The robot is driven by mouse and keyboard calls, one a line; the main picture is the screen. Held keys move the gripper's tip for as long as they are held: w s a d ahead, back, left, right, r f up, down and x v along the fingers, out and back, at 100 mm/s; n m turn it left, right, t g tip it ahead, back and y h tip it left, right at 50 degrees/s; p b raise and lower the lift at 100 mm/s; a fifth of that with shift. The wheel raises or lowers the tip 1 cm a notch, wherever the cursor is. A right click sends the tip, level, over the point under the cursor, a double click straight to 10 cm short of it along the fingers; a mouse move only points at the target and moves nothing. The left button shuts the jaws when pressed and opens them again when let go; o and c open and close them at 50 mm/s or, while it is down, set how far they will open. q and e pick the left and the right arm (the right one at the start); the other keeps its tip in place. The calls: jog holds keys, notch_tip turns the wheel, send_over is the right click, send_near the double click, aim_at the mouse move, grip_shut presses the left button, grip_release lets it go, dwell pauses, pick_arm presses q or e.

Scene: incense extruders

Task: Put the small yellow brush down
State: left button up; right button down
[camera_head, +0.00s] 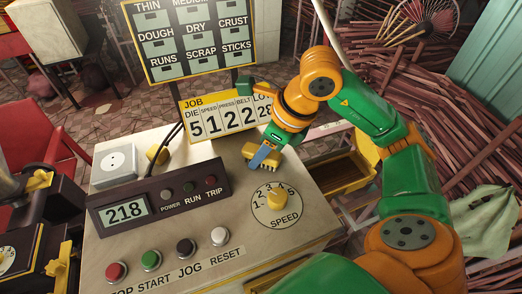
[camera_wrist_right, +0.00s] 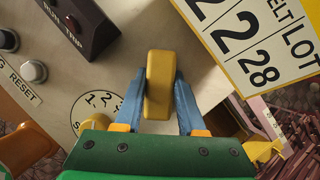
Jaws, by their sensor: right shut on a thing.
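The small yellow brush (camera_head: 253,151) is held at the back right of the pale control panel (camera_head: 222,160), with its bristle side toward the panel. My right gripper (camera_head: 265,157) is shut on it, its blue fingers on either side. In the right wrist view the yellow block of the brush (camera_wrist_right: 159,85) sits upright between the two blue fingertips (camera_wrist_right: 158,97), above the pale panel top. I cannot tell whether the brush touches the panel. My left gripper is not in view.
The JOB card (camera_head: 226,115) stands just behind the brush. The speed dial (camera_head: 278,202) is in front of it, and the dark display box (camera_head: 158,198) is to the left. An open yellow-edged drawer or tray (camera_head: 345,172) lies right of the panel. Bare panel surrounds the brush.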

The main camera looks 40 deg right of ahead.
jog(key=shift+s+f+b, duration=0.25)
jog(key=shift+f+b, duration=0.15)
jog(key=shift+f, duration=0.05)
jog(key=c, duration=0.6)
grip_release()
jog(key=shift+c, duration=0.2)
jog(key=shift+o, duration=0.7)
jog(key=shift+s+f, duration=0.1)
jog(key=shift+a+r, duration=0.1)
jog(key=shift+r, duration=0.1)
jog(key=shift+w+r+p, duration=0.2)
jog(key=shift+r+p, duration=0.35)
jog(key=shift+p, duration=0.35)
jog(key=v, duration=0.3)
jog(key=shift+w+r, duration=0.2)
jog(key=shift+w, duration=0.05)
jog(key=p+v, duration=0.2)
jog(key=v, duration=0.6)
jog(key=shift+s+r, duration=0.2)
